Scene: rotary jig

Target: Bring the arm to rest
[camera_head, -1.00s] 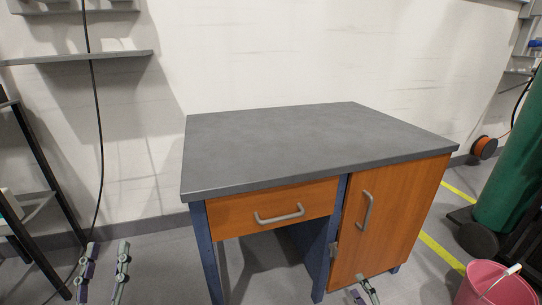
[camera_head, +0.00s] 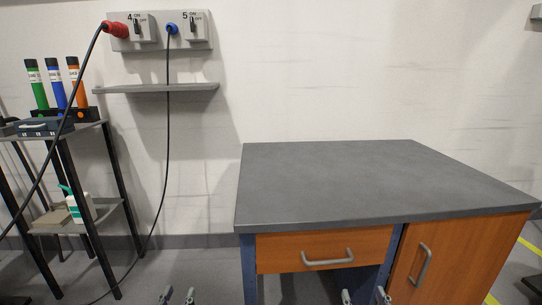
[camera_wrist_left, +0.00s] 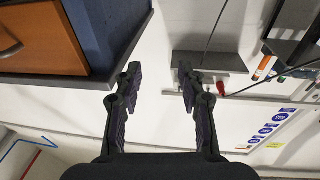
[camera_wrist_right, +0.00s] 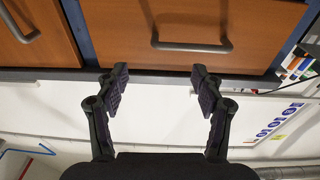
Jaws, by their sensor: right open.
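My left gripper (camera_head: 177,296) shows only its fingertips at the bottom edge of the head view, left of the workbench. In the left wrist view its two fingers (camera_wrist_left: 159,80) stand apart with nothing between them. My right gripper (camera_head: 365,296) also shows only its fingertips at the bottom edge, in front of the bench. In the right wrist view its fingers (camera_wrist_right: 159,80) are spread wide and empty. Both grippers look apart from the furniture. Most of both arms is out of the head view.
A workbench (camera_head: 370,180) with a bare grey top, an orange drawer (camera_head: 290,248) and a cabinet door (camera_head: 450,258) stands ahead right. A black-legged rack (camera_head: 108,240) with coloured tubes (camera_head: 58,85) and a bottle stands left. Cables hang from wall sockets (camera_head: 190,32). The bench top is clear.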

